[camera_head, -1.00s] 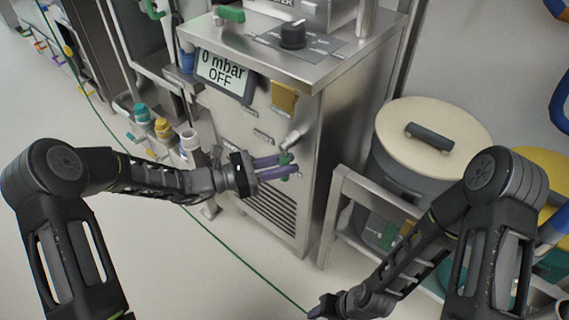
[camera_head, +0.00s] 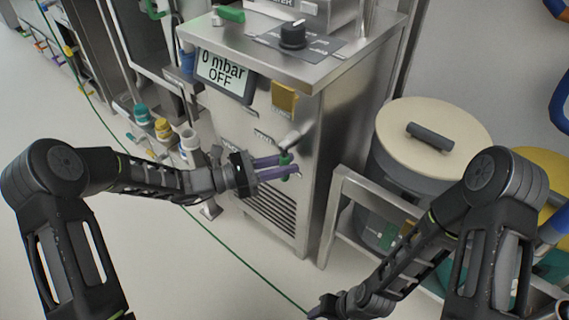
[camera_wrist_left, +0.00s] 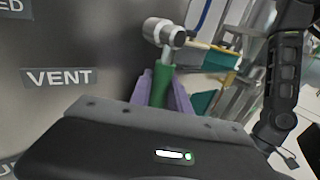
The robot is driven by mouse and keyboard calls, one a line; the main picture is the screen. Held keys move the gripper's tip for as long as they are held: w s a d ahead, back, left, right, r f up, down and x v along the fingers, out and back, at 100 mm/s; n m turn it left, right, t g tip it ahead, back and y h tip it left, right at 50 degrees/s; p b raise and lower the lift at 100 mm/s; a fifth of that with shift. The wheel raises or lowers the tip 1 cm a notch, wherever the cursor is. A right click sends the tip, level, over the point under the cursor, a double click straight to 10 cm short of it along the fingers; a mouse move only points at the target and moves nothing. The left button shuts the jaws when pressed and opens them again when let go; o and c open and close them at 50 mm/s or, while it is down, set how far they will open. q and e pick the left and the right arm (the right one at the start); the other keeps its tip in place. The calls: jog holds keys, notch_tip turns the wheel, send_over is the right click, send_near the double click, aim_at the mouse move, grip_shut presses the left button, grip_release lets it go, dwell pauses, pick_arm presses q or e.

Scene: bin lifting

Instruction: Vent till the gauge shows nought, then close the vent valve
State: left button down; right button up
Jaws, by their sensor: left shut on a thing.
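The gauge display (camera_head: 225,73) on the steel cabinet reads "0 mbar OFF". The vent valve's metal spout (camera_head: 293,135) sticks out of the cabinet front, with a green handle (camera_head: 285,158) below it. My left gripper (camera_head: 287,167), with purple fingers, is shut on the green handle. In the left wrist view, the metal valve body (camera_wrist_left: 164,33) and the green handle (camera_wrist_left: 160,84) stand to the right of a "VENT" label (camera_wrist_left: 59,78), with the handle between the purple fingers. My right gripper (camera_head: 316,309) is low at the bottom edge; its fingertips are barely visible.
The steel cabinet (camera_head: 350,110) has a black knob (camera_head: 292,36) on top and a yellow flap (camera_head: 284,97) in front. A lidded grey bin (camera_head: 432,140) stands on a steel frame at right. A green line (camera_head: 235,252) crosses the open floor.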

pick_arm(q)
jog(key=shift+a, duration=0.1)
dwell(0.6)
jog(key=shift+w+a+r+m+y+p, duration=0.15)
jog(key=shift+w+a+m+y+p, duration=0.2)
jog(key=shift+m+y+p, duration=0.3)
jog(key=shift+w+a+r+m+y+p, duration=0.2)
jog(key=shift+a+m+y+p, duration=0.25)
jog(key=shift+m, duration=0.3)
jog(key=a+r+m+y+b, duration=0.1)
jog(key=m+y, duration=0.1)
jog(key=w+a+r+m+t+y+b, duration=0.1)
jog(key=m+y+b, duration=0.1)
jog(key=w+a+r+m+t+y+b, duration=0.1)
jog(key=r+m+y, duration=0.1)
jog(key=m, duration=0.1)
jog(key=shift+w+a+y+b, duration=0.1)
jog(key=shift+w+y+b, duration=0.15)
jog(key=shift+y+b, duration=0.15)
jog(key=shift+a+r+m+t+y+b, duration=0.1)
jog(key=shift+r+m+t+y+b, duration=0.35)
jog(key=shift+r+m+y, duration=0.3)
jog(key=shift+w+r, duration=0.1)
jog(key=c, duration=1.5)
grip_release()
